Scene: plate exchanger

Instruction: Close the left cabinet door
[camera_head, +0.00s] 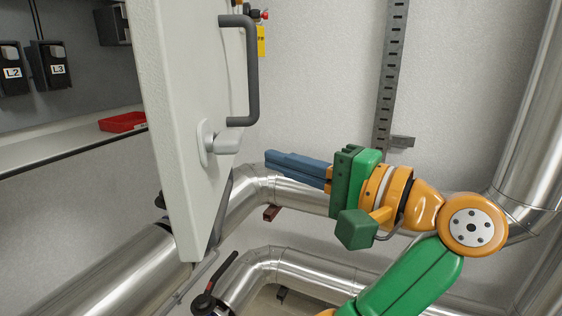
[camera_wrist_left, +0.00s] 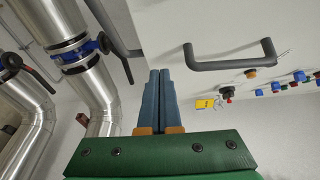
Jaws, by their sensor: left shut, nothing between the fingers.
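The light grey cabinet door (camera_head: 172,120) stands swung out in the left half of the head view. It has a dark grey bar handle (camera_head: 252,75) and a light grey latch knob (camera_head: 222,142) below it. My left gripper (camera_head: 267,160) is shut and empty. Its blue fingers point left at the door, just right of and below the latch knob. I cannot tell whether they touch the door. In the left wrist view the shut fingers (camera_wrist_left: 160,73) lie left of the handle (camera_wrist_left: 232,62), apart from it in the picture. My right gripper is not in view.
Silvery pipes (camera_head: 265,190) run below and behind the left gripper, with a dark valve lever (camera_head: 228,272) low down. A slotted metal rail (camera_head: 391,75) is on the wall. Behind the door are a shelf with a red tray (camera_head: 122,122) and dark boxes labelled L2 (camera_head: 13,72) and L3 (camera_head: 56,70).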

